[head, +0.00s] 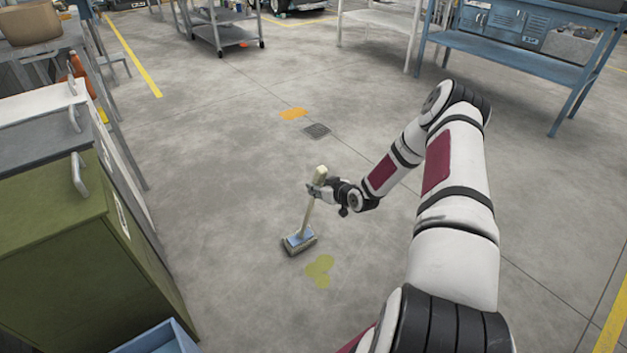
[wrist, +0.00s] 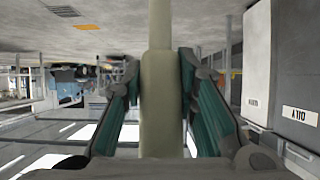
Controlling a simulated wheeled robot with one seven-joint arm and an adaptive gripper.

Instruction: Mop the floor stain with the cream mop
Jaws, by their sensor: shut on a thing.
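The cream mop (head: 305,219) stands near upright in the head view, its handle leaning slightly. Its blue and grey head (head: 299,241) is at floor level; I cannot tell whether it touches the floor. My gripper (head: 318,190) is shut on the upper handle. In the wrist view the cream handle (wrist: 161,105) runs between the two teal finger pads of my gripper (wrist: 162,100). The yellow-green floor stain (head: 319,268) lies just to the lower right of the mop head, apart from it and uncovered.
A green drawer cabinet (head: 50,225) stands at the left, with a blue bin (head: 160,340) at its foot. A floor drain (head: 316,131) and an orange patch (head: 293,114) lie beyond the mop. A blue workbench (head: 520,57) stands at the back right. Floor around the stain is clear.

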